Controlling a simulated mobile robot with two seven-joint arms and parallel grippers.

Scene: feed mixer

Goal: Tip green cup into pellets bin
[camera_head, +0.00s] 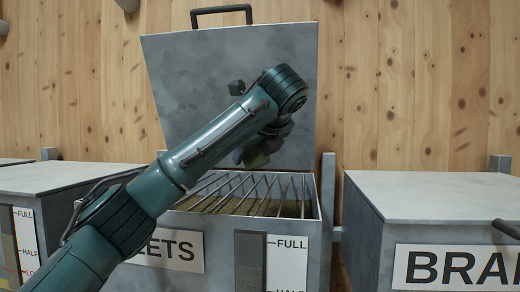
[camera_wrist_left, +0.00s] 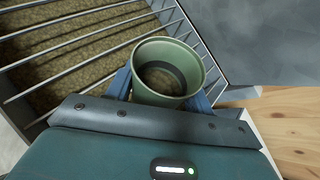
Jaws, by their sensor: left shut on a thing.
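The pellets bin (camera_head: 325,215) stands open in the middle of the head view, its label partly covered by my left arm. Metal bars cross its mouth above brown feed, which also shows in the left wrist view (camera_wrist_left: 70,62). My left gripper (camera_head: 262,146) is above the rear part of the bin, partly hidden behind my arm. It is shut on the green cup (camera_wrist_left: 168,98), whose round mouth faces the wrist camera between the blue fingers. In the head view only a small part of the cup (camera_head: 257,159) shows. Whether the cup holds anything is unclear.
The bin's raised grey lid (camera_head: 200,95) stands behind my left gripper, close to it. A closed bin with a bran label (camera_head: 440,195) stands to the right, and another closed bin (camera_head: 60,178) to the left. A wooden wall (camera_head: 400,90) is behind.

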